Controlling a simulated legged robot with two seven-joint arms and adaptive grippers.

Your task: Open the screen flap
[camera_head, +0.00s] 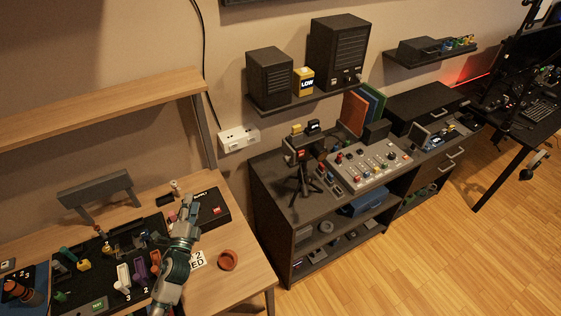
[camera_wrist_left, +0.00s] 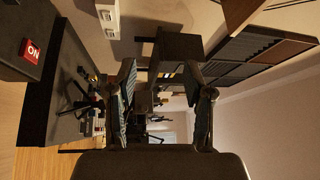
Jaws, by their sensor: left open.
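A small black camera (camera_head: 300,148) with a red mark stands on a black tripod at the left end of the dark cabinet (camera_head: 270,185). A dark panel shows at its right side; I cannot tell if this is the screen flap or how far it is open. In the left wrist view the tripod and camera (camera_wrist_left: 84,98) look small, beyond the left finger. My left gripper (camera_head: 187,208) is over the wooden desk, left of the camera and well apart from it. In the wrist view its fingers (camera_wrist_left: 166,95) are spread with nothing between them. My right gripper is not in view.
A black box with a red button (camera_head: 207,207) lies on the desk (camera_head: 240,262) beside my gripper. A control panel (camera_head: 368,165) sits right of the tripod. A shelf (camera_head: 310,97) with two black speakers hangs above. A gap separates the desk and cabinet.

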